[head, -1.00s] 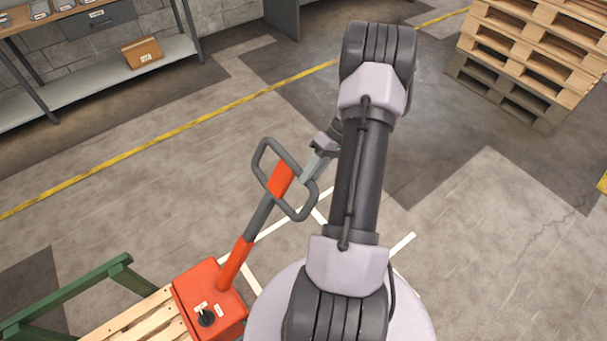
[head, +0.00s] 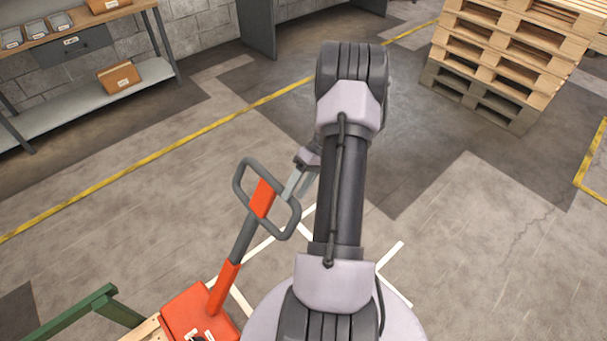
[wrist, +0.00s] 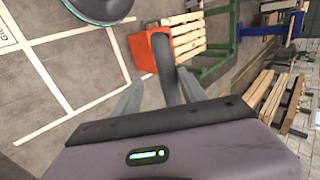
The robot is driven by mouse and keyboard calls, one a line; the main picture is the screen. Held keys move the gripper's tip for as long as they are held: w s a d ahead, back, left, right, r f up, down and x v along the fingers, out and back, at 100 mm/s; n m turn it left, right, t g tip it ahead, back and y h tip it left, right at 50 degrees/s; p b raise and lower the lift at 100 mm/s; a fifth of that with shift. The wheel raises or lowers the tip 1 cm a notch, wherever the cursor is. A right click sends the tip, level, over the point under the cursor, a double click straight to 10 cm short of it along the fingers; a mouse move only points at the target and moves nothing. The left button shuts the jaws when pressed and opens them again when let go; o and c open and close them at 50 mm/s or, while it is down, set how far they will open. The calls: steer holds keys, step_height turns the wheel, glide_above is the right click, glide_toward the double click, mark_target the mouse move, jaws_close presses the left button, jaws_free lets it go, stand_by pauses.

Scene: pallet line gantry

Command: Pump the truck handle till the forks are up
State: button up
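The pallet truck's tiller (head: 243,235) leans up and to the right from its red body (head: 190,315). At its top is a dark grey loop handle (head: 240,178) with a red middle piece. My gripper (head: 296,187) is at the right side of this loop. In the wrist view my gripper (wrist: 160,92) has its two fingers spread, with the loop's dark bar (wrist: 164,62) between them. A gap shows beside the bar; I cannot tell whether either finger touches it. The red body also shows in the wrist view (wrist: 143,50). The forks are hidden.
A wooden pallet (wrist: 187,40) lies behind the red body, with a green frame (head: 75,312) beside it. Stacked pallets (head: 510,45) stand at the back right. A shelf bench (head: 90,95) is at the back left. The floor right of my arm is clear.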

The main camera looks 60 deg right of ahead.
steer(key=p+v, duration=0.5)
steer(key=v, duration=1.1)
steer(key=shift+s+d+r, duration=0.15)
steer(key=shift+d+r, duration=0.05)
steer(key=shift+r, duration=0.05)
